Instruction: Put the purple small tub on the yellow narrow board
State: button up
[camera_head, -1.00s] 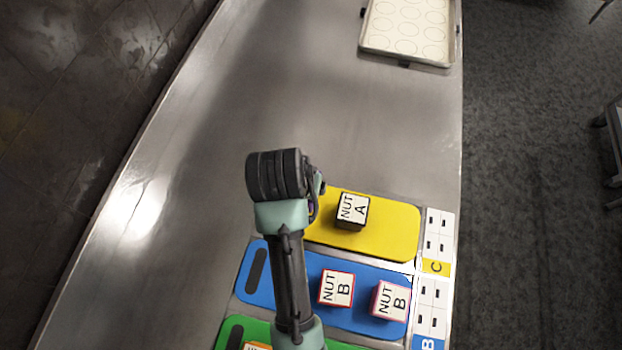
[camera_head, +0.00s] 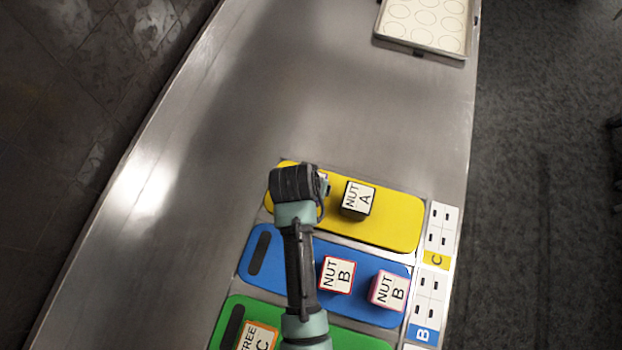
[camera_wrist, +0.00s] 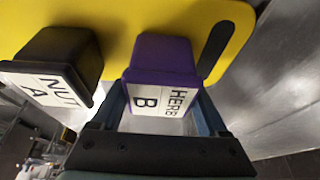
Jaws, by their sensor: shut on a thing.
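The purple small tub (camera_wrist: 165,58), with a white label reading HERB B, shows in the wrist view between the fingers of my gripper (camera_wrist: 165,108), which is shut on it. The yellow narrow board (camera_head: 398,222) lies on the counter and shows behind the tub in the wrist view (camera_wrist: 130,15). The tub is over the board, close to its dark slot; I cannot tell whether it touches the board. In the head view my arm hides the tub and the fingertips.
A black tub labelled NUT A (camera_head: 358,199) stands on the yellow board, beside the purple tub. The blue board (camera_head: 305,290) holds a red tub (camera_head: 337,275) and a pink tub (camera_head: 388,291). A green board (camera_head: 350,340) holds an orange tub (camera_head: 258,337).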

jog(key=shift+f, duration=0.15)
jog(key=o, duration=1.5)
